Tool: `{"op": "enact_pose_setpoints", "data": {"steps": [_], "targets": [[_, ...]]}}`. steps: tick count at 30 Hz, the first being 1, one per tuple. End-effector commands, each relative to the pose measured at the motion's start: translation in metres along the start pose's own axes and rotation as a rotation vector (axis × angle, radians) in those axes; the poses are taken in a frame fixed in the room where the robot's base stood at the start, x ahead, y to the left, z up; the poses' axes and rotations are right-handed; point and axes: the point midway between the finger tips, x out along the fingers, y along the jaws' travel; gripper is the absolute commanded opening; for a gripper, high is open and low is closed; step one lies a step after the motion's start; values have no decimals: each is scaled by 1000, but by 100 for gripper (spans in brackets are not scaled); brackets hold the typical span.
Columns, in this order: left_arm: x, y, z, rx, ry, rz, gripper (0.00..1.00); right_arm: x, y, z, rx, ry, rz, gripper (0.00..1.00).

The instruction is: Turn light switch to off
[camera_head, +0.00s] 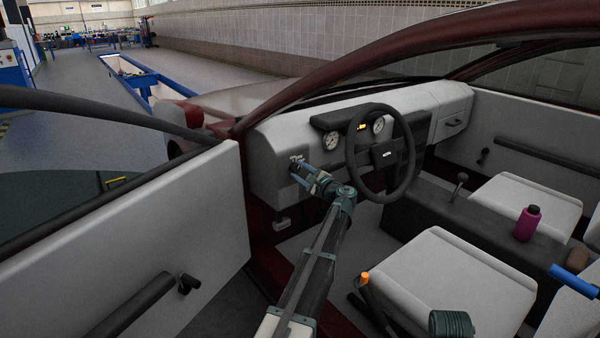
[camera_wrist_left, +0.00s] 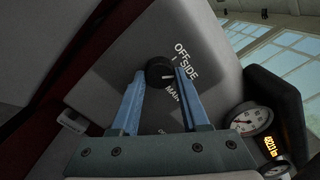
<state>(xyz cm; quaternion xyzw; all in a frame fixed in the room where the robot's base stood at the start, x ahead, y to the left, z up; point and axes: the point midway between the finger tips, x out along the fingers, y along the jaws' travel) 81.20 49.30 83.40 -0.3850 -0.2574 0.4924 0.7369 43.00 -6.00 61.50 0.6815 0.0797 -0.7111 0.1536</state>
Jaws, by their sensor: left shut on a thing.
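The light switch is a round black knob (camera_wrist_left: 158,72) on the grey dashboard panel, with white labels OFF, SIDE and MAIN around its right side in the left wrist view. A small pale mark on the knob faces right, roughly between SIDE and MAIN; its exact setting is hard to tell. My left gripper (camera_wrist_left: 161,78) is shut on the knob, one blue finger on each side. In the head view my left gripper (camera_head: 299,165) reaches the dashboard left of the steering wheel and hides the knob.
The steering wheel (camera_head: 385,152) stands close to the right of my left gripper. The open car door (camera_head: 190,230) is on the left. Gauges (camera_wrist_left: 250,119) sit right of the panel.

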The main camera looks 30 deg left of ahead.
Motion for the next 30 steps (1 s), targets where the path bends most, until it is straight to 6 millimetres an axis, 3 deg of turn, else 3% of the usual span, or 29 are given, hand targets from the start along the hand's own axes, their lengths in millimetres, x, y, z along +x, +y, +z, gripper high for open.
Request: {"op": "enact_pose_setpoints", "data": {"steps": [15,30], "targets": [[-1,0,0,-435,0,2,0,-1,0,0,0,0,0,50],[-1,0,1,-615,0,2,0,-1,0,0,0,0,0,50]]}}
